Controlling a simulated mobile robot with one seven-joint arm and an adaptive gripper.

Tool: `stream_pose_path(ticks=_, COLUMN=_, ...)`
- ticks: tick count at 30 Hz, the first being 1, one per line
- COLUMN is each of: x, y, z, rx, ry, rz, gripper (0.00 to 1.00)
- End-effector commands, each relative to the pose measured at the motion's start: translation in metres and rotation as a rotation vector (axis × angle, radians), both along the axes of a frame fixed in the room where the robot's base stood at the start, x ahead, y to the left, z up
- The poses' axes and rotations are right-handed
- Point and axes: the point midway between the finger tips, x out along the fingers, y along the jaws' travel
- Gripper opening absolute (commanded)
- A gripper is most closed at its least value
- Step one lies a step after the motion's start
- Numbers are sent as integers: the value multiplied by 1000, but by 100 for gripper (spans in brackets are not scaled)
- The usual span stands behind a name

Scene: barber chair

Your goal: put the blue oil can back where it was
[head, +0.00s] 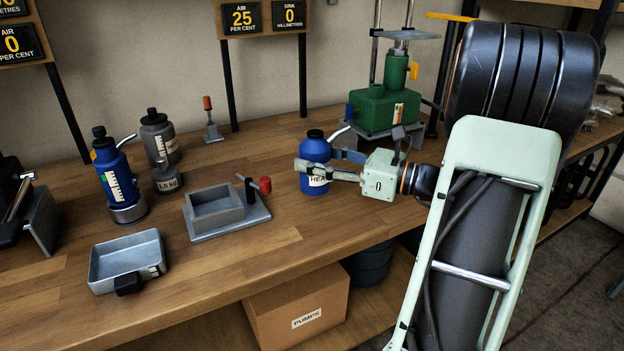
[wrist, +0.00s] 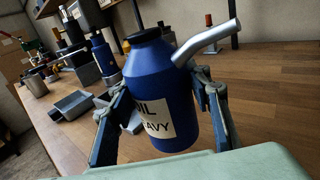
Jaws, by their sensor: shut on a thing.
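The blue oil can (head: 315,150) has a black cap, a pale spout and a white label. In the wrist view the can (wrist: 160,78) is upright or nearly so, and its label reads partly "OIL" and "HEAVY". My gripper (head: 318,167) is shut on the can's body, one finger on each side; its fingers also flank the can in the wrist view (wrist: 160,95). I cannot tell whether the can's base touches the bench. A second blue can (head: 113,170) with a striped label stands on a round grey base at the left of the bench.
A grey block with a square recess (head: 215,210) and a metal tray (head: 128,262) lie left of my gripper. A grey can (head: 158,135), a 1.5 kg weight (head: 168,180) and a small red-handled stand (head: 211,122) are further back. A green pump (head: 385,105) stands behind. Bare wood lies in front.

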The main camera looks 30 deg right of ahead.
Motion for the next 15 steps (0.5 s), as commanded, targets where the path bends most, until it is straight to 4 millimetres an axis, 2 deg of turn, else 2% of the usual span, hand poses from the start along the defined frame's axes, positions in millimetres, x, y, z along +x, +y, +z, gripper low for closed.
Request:
stream_pose_path(ticks=5, x=8, y=1, z=-8, rx=1, ry=-2, rz=0, gripper=2)
stream_pose_path(ticks=8, x=14, y=2, z=-20, rx=1, ry=0, rz=0, gripper=2)
stream_pose_path(ticks=12, x=13, y=2, z=-42, rx=3, ry=0, rz=-1, gripper=2)
stream_pose_path(ticks=15, x=12, y=2, z=-45, rx=1, ry=-2, rz=-1, gripper=2)
